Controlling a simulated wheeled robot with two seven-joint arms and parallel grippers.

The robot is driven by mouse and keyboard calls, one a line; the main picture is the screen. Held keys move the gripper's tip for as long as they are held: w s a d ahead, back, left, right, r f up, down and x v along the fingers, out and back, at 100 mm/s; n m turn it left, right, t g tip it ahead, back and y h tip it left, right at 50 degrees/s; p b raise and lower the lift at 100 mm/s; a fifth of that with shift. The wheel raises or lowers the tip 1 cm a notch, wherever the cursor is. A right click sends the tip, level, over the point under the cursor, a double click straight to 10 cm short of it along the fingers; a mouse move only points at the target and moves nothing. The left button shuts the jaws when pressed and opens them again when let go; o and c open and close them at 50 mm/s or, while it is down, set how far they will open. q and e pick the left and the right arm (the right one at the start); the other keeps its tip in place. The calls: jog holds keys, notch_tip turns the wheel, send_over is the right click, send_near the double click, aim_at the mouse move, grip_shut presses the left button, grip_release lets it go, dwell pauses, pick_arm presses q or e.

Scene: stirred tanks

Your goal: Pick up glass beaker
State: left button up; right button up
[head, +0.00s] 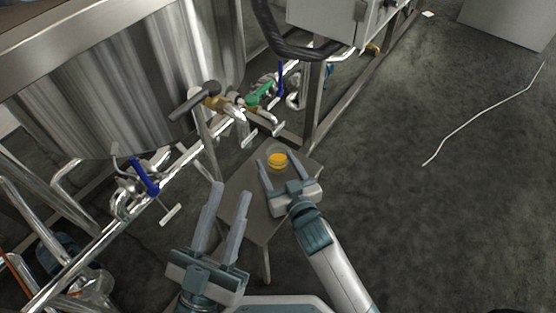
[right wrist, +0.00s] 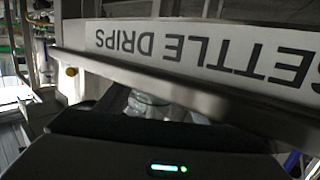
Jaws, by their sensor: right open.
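The glass beaker (head: 278,160) holds an orange-yellow liquid and stands upright on a small grey table (head: 243,205) in the head view. My right gripper (head: 281,166) is open, with its two fingers pointing at the beaker, one towards each side of it. I cannot tell whether either finger touches the glass. In the right wrist view, clear glass (right wrist: 155,105) shows partly behind the dark gripper body, which hides most of it. My left gripper (head: 230,191) is open and empty, over the table's left part and nearer to me.
A large steel tank (head: 120,90) with pipes and valves stands left of the table. A metal frame post (head: 314,105) rises behind it. The floor at right is open, with a white cable (head: 480,112).

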aim_at(275, 155)
jog(key=shift+w+a+f, duration=0.1)
jog(key=shift+w, duration=0.3)
jog(key=x, duration=0.2)
jog(key=b+x, duration=0.1)
jog(key=x, duration=0.1)
jog(key=shift+w+d, duration=0.1)
jog(key=shift+d, duration=0.15)
jog(key=shift+c, duration=0.9)
pick_arm(q)
jog(key=r, duration=0.1)
jog(key=a+r+t, duration=0.1)
jog(key=r+t, duration=0.1)
jog(key=shift+w+a, duration=0.2)
jog(key=shift+a, duration=0.1)
pick_arm(e)
jog(key=c, duration=1)
